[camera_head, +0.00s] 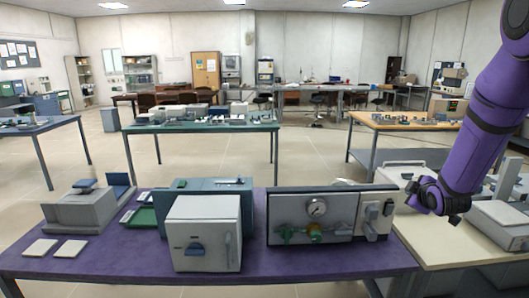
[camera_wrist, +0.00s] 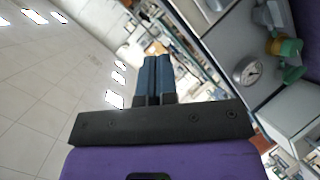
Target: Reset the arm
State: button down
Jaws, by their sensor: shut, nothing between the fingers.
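My purple arm comes in from the upper right in the head view. My gripper (camera_head: 413,196) hangs in the air near the right end of the purple-topped table, to the right of the gauge panel. In the wrist view my gripper (camera_wrist: 154,64) shows two blue-grey fingers pressed together, with nothing between them. The fingers touch no object. The wrist view is tilted, with ceiling lights at the left and the gauge panel at the right.
The purple table (camera_head: 125,262) holds a white furnace box (camera_head: 205,218), a gauge panel (camera_head: 300,207), a grey device (camera_head: 85,208) and two white tiles (camera_head: 68,249). A cream table (camera_head: 445,240) with equipment stands at the right. Open floor (camera_head: 312,158) lies behind.

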jog(key=s+a+r+m+g, duration=0.2)
jog(key=s+a+r+m, duration=0.15)
jog(key=s+r, duration=0.35)
jog(key=s+a+r+m+g, duration=0.1)
jog(key=s+a+r+m, duration=0.1)
jog(key=s, duration=0.8)
jog(key=s+a+r+m+g+y, duration=0.1)
jog(key=s+a+r, duration=0.4)
jog(key=s, duration=0.5)
jog(key=s+a+r+m+g+y, duration=0.1)
jog(key=s+a+r+m+g, duration=0.2)
jog(key=s, duration=0.7)
jog(key=shift+s+a+r+m, duration=0.25)
jog(key=shift+a+r+m, duration=0.25)
jog(key=shift+r, duration=0.35)
jog(key=c, duration=1.8)
grip_release()
jog(key=shift+c, duration=0.2)
